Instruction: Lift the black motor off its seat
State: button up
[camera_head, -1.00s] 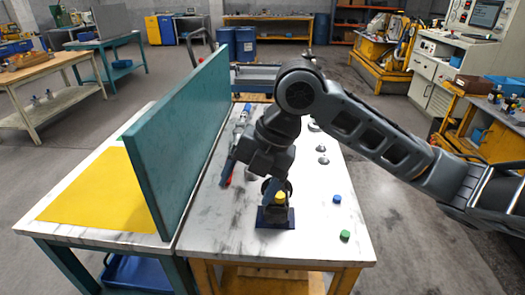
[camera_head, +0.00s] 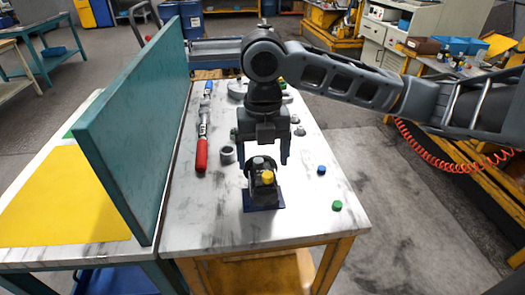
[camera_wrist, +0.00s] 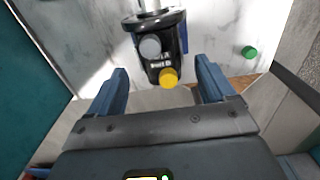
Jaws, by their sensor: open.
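The black motor (camera_head: 257,182) sits on a dark blue seat (camera_head: 274,206) near the front of the marble-topped table. It has one yellow cap and one grey cap. In the wrist view the motor (camera_wrist: 157,48) shows a round flange and a silver shaft at the top, with the yellow and grey caps facing me. My gripper (camera_head: 263,160) is open and points down just behind and above the motor. In the wrist view my gripper (camera_wrist: 165,72) has one blue finger on each side, with the motor's yellow cap between their tips. I see no contact with the motor.
A red-handled torque wrench (camera_head: 202,140) lies at the left by the teal panel (camera_head: 140,120). A grey ring (camera_head: 227,153) stands left of the motor. A blue cap (camera_head: 321,170) and a green cap (camera_head: 337,205) lie at the right. The table's front is clear.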

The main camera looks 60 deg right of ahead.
aim_at(263, 172)
jog(key=shift+f+b, duration=2.5)
jog(key=shift+f, duration=0.95)
jog(key=shift+c, duration=0.2)
grip_shut()
jog(key=shift+r, duration=0.1)
jog(key=shift+r, duration=0.1)
jog(key=shift+r+p, duration=1.15)
jog(key=shift+r, duration=0.3)
